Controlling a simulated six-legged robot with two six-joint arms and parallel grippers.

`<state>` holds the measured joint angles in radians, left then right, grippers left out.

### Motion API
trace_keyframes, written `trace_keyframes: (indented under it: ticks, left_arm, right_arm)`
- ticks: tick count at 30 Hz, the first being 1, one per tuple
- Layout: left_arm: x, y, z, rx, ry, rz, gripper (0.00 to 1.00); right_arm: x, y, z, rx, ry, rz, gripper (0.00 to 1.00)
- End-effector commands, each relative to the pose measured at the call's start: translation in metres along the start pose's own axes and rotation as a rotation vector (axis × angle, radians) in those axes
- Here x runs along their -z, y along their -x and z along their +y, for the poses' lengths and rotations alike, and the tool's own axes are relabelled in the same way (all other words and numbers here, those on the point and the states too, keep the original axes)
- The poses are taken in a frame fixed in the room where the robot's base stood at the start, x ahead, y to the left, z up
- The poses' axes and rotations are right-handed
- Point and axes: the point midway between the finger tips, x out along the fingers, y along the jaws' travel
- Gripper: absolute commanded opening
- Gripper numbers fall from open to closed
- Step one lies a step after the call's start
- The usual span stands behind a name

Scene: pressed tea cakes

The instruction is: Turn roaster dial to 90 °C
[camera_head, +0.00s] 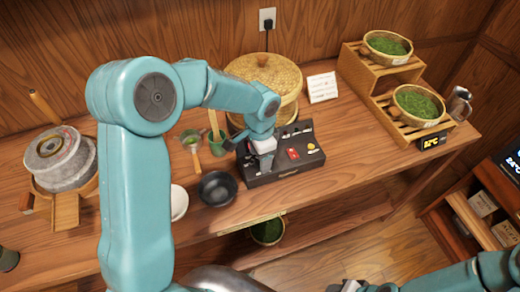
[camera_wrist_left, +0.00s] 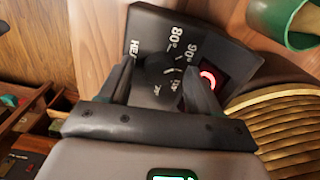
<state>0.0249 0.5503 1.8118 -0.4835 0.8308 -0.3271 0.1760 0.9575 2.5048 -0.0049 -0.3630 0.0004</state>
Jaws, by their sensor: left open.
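The roaster's black control box (camera_head: 292,155) stands on the wooden table in front of the round woven bamboo roaster (camera_head: 266,80). In the left wrist view its panel (camera_wrist_left: 185,22) carries the marks 80° and 90° and lettering starting "HEA". My left gripper (camera_wrist_left: 162,76) is open, with one finger on each side of the dark round dial (camera_wrist_left: 160,66). I cannot tell whether the fingers touch it. A red ring (camera_wrist_left: 208,80) glows beside the right finger. In the head view my left arm hides the dial. Part of my right arm shows at the bottom right; its jaws are unclear.
A black bowl (camera_head: 217,188) and a green cup (camera_head: 217,142) stand left of the box. A white card (camera_head: 322,87) stands behind it. Baskets of green leaves (camera_head: 418,104) sit on a stepped wooden rack at right. A stone mill (camera_head: 57,160) is at left. Bare table lies right of the box.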

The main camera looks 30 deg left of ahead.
Motion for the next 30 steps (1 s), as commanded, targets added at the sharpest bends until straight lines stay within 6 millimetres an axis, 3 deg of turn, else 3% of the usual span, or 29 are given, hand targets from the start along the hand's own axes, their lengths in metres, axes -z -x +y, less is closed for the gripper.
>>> trace_keyframes:
  ticks: [5,18,24,30]
  left_arm:
    - [0.001,0.022,-0.001,0.005,0.001,0.006,0.63]
    - [0.0,0.133,0.0,0.005,0.0,0.006,0.63]
    - [-0.001,0.159,0.001,0.002,0.0,0.004,0.63]
    - [-0.001,0.164,0.001,0.001,0.0,0.002,0.63]
  right_arm:
    - [0.0,-0.003,0.001,0.0,0.0,0.0,0.43]
    - [0.0,-0.007,0.002,0.0,0.0,0.0,0.43]
    - [0.0,-0.006,0.002,0.0,0.0,0.0,0.43]
    - [0.0,-0.006,0.002,0.0,0.0,0.0,0.43]
